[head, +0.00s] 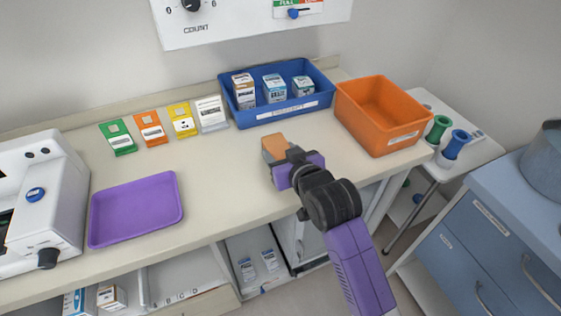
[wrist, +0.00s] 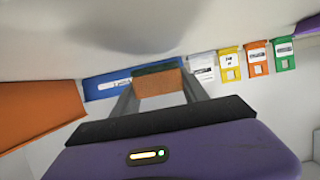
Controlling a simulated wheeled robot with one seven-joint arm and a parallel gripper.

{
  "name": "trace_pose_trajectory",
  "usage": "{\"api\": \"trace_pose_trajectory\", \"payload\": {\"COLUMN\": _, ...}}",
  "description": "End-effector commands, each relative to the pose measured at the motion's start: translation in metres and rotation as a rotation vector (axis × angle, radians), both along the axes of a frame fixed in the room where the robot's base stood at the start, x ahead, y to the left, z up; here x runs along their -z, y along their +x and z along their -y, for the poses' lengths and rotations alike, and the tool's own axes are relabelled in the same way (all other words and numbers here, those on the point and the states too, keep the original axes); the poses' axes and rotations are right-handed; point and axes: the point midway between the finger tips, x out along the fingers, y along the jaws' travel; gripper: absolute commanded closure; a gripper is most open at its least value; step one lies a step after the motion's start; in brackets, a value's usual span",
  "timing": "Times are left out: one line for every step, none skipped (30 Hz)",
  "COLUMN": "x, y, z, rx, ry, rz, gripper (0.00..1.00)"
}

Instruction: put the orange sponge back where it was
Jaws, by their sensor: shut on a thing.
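The orange sponge (head: 274,146) is between the fingertips of my gripper (head: 281,158), which is shut on it. In the wrist view the sponge (wrist: 158,84) shows an orange face with a dark green strip along one edge, between the two grey fingers (wrist: 158,98). My gripper holds it over the pale counter, in front of the blue bin and to the left of the orange bin. I cannot tell how high above the counter it is. No mark of the sponge's earlier place shows.
A blue bin (head: 285,115) with several boxes and an empty orange bin (head: 405,142) stand at the back right of the counter (head: 225,180). Several coloured cards (head: 152,128) line the back. A purple tray (head: 135,210) lies empty at left, beside a white machine (head: 45,200). The counter's middle is clear.

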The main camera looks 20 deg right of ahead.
Motion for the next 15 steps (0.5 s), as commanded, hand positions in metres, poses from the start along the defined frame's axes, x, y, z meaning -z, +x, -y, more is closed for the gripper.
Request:
{"api": "trace_pose_trajectory", "payload": {"x": 0.011, "y": -0.001, "z": 0.000, "rx": 0.000, "ry": 0.001, "rz": -0.005, "gripper": 0.81}}
{"api": "trace_pose_trajectory", "payload": {"x": 0.015, "y": -0.001, "z": 0.000, "rx": 0.000, "ry": 0.001, "rz": -0.006, "gripper": 0.81}}
{"api": "trace_pose_trajectory", "payload": {"x": 0.021, "y": -0.001, "z": 0.000, "rx": 0.000, "ry": 0.001, "rz": -0.005, "gripper": 0.81}}
{"api": "trace_pose_trajectory", "payload": {"x": 0.024, "y": -0.001, "z": 0.000, "rx": 0.000, "ry": 0.001, "rz": -0.004, "gripper": 0.81}}
{"api": "trace_pose_trajectory", "payload": {"x": 0.027, "y": -0.001, "z": 0.000, "rx": 0.000, "ry": 0.001, "rz": -0.004, "gripper": 0.81}}
{"api": "trace_pose_trajectory", "payload": {"x": 0.031, "y": 0.000, "z": 0.000, "rx": 0.000, "ry": 0.001, "rz": -0.003, "gripper": 0.81}}
{"api": "trace_pose_trajectory", "payload": {"x": 0.032, "y": -0.001, "z": 0.000, "rx": 0.000, "ry": 0.001, "rz": -0.003, "gripper": 0.81}}
{"api": "trace_pose_trajectory", "payload": {"x": 0.033, "y": -0.001, "z": 0.000, "rx": -0.001, "ry": 0.001, "rz": -0.003, "gripper": 0.81}}
{"api": "trace_pose_trajectory", "payload": {"x": 0.034, "y": -0.001, "z": 0.000, "rx": -0.001, "ry": 0.001, "rz": -0.002, "gripper": 0.81}}
{"api": "trace_pose_trajectory", "payload": {"x": 0.034, "y": -0.001, "z": 0.000, "rx": -0.001, "ry": 0.000, "rz": -0.002, "gripper": 0.81}}
{"api": "trace_pose_trajectory", "payload": {"x": 0.034, "y": 0.000, "z": 0.000, "rx": -0.001, "ry": 0.000, "rz": -0.001, "gripper": 0.81}}
{"api": "trace_pose_trajectory", "payload": {"x": 0.033, "y": 0.000, "z": 0.000, "rx": -0.001, "ry": 0.000, "rz": -0.001, "gripper": 0.81}}
{"api": "trace_pose_trajectory", "payload": {"x": 0.033, "y": 0.000, "z": 0.000, "rx": -0.001, "ry": 0.000, "rz": -0.001, "gripper": 0.81}}
{"api": "trace_pose_trajectory", "payload": {"x": 0.033, "y": 0.000, "z": 0.000, "rx": -0.001, "ry": 0.000, "rz": -0.001, "gripper": 0.81}}
{"api": "trace_pose_trajectory", "payload": {"x": 0.033, "y": 0.000, "z": 0.000, "rx": -0.001, "ry": 0.000, "rz": -0.001, "gripper": 0.81}}
